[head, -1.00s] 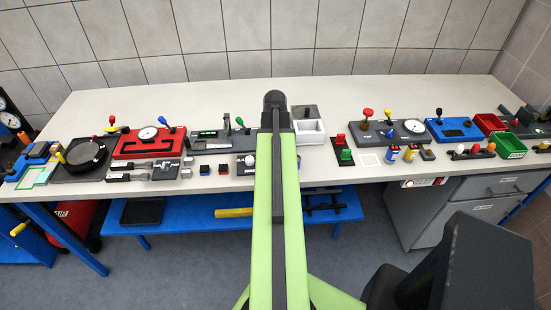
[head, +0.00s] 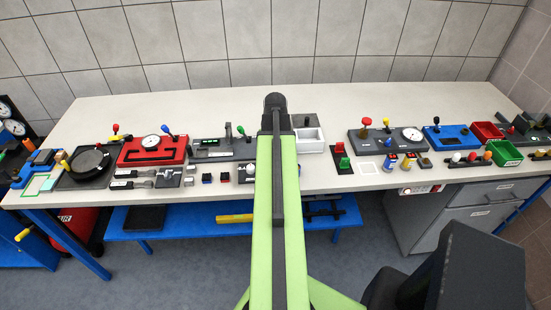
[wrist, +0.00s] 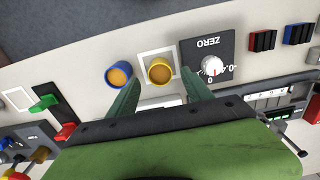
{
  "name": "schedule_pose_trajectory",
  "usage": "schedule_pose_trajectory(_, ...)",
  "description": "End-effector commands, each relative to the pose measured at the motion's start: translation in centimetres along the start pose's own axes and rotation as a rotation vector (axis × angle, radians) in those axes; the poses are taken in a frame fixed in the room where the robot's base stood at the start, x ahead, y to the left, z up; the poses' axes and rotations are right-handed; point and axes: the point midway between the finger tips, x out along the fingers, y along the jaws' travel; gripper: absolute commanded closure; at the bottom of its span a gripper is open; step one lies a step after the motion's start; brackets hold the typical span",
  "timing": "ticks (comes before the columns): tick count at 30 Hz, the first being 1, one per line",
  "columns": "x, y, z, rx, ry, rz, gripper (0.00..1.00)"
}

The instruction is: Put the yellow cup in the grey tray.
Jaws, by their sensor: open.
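The yellow cup (wrist: 159,71) stands on a pale square outline on the bench in the wrist view, seen from above. My gripper (wrist: 160,91) is open, its two green fingers either side of the line to the cup. The cup lies just beyond the fingertips, and I cannot tell whether they touch it. A pale open box (head: 312,147), probably the grey tray, stands on the bench right of my arm in the head view. My arm hides the yellow cup and my gripper there.
A blue cup (wrist: 118,75) stands close beside the yellow cup, near the left finger. A dark panel marked ZERO (wrist: 208,62) with a white knob is close on the right. A red-and-green switch block (head: 342,158) stands right of my arm.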

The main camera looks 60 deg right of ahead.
Motion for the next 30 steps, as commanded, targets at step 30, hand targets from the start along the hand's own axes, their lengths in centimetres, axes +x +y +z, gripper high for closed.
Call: schedule_pose_trajectory(30, -8.6, -12.5, 2.0, -0.204, 0.000, -0.001, 0.41)
